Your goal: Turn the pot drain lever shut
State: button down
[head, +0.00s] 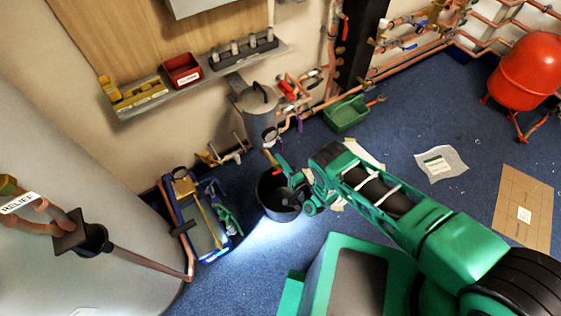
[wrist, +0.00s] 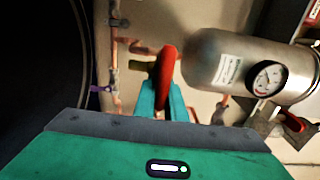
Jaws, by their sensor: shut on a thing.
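The silver pot (wrist: 215,65) with a round dial gauge (wrist: 267,78) shows large in the wrist view. In the head view the grey pot (head: 257,108) hangs below the shelf at the wall. A red lever (wrist: 167,70) stands between the teal fingers of my gripper (wrist: 163,98), beside the pot and near a brass fitting. My gripper is shut on this lever. In the head view my gripper (head: 281,164) is just below the pot's gauge, and the lever is too small there to make out clearly. The valve body is partly hidden.
A black bucket (head: 270,203) stands on the floor below my gripper. A blue tool tray (head: 205,240) is left of it, a green bin (head: 343,116) right. The shelf (head: 200,78) holds a red bin (head: 182,70). Copper pipes run along the wall.

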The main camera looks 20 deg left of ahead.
jog(key=shift+d+f, duration=0.2)
dwell(0.4)
jog(key=c, duration=1.8)
grip_release()
jog(key=shift+f+m, duration=0.1)
jog(key=shift+m, duration=0.2)
jog(key=shift+a, duration=0.1)
jog(key=v, duration=1)
jog(key=shift+s+d, duration=0.25)
